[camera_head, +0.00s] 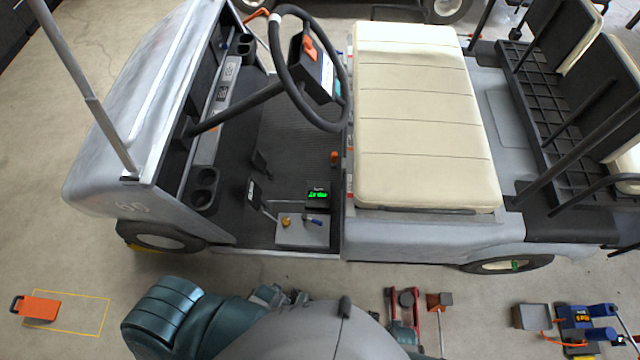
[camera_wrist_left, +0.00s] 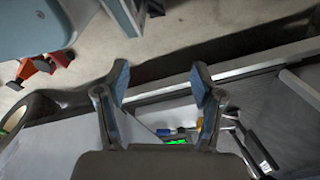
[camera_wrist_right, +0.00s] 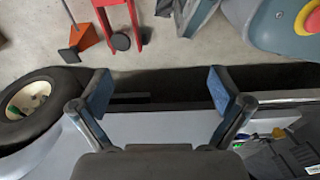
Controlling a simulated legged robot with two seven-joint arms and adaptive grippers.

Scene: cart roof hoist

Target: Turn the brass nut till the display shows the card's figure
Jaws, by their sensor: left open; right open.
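The brass nut (camera_head: 286,222) sits on a light grey plate (camera_head: 300,235) on the cart's floor, near the door sill. A blue-handled part (camera_head: 313,219) lies beside it. The black display (camera_head: 317,195) behind shows green figures too small to read surely. In the left wrist view the nut (camera_wrist_left: 200,124) and the display's green glow (camera_wrist_left: 177,141) show low, beyond the fingers. My left gripper (camera_wrist_left: 160,85) is open and empty, outside the cart. My right gripper (camera_wrist_right: 160,90) is open and empty at the cart's side. I cannot make out the card's figure.
The steering wheel (camera_head: 310,65) and cream seat (camera_head: 420,120) flank the footwell. A pedal (camera_head: 253,192) stands left of the plate. An orange block (camera_head: 41,308) lies left.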

